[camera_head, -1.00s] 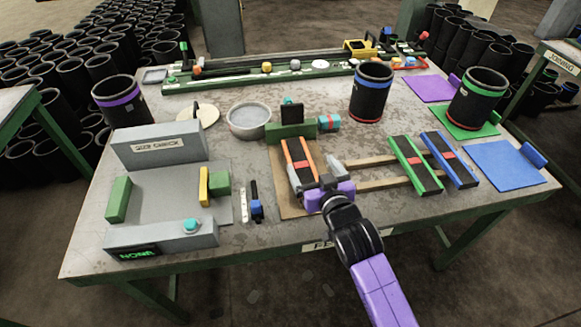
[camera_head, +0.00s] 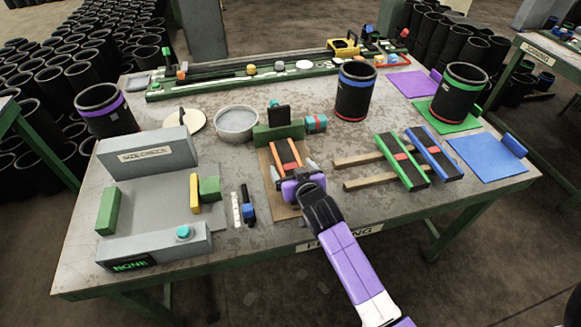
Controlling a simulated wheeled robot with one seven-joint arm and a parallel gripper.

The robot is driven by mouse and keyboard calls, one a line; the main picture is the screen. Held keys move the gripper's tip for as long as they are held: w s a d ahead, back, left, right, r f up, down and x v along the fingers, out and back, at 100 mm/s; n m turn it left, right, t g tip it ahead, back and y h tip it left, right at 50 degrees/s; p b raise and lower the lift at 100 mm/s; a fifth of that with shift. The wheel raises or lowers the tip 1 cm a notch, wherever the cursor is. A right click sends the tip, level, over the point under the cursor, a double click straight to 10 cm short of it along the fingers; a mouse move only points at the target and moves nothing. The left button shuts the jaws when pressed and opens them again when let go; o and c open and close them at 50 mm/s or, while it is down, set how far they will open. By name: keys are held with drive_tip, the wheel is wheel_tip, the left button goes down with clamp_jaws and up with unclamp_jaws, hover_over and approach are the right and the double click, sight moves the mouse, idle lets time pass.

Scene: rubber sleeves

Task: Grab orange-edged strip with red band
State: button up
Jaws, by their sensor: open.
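The orange-edged strip (camera_head: 287,153) is black with orange long edges and a red band near its middle. It lies on a brown board in front of a green block, in the middle of the table. My gripper (camera_head: 294,169) is open, with one grey finger on each side of the strip's near part. The purple gripper body hides the strip's near end. I cannot tell whether the fingers touch the strip or how high they are above the board.
A green-edged strip (camera_head: 402,160) and a blue-edged strip (camera_head: 434,153) lie on wooden rails to the right. A grey size-check fixture (camera_head: 150,153) stands left. A blue-handled tool (camera_head: 248,211) lies left of the brown board (camera_head: 284,209). Black sleeves stand behind.

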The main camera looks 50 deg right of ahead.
drive_tip(key=c, duration=1.5)
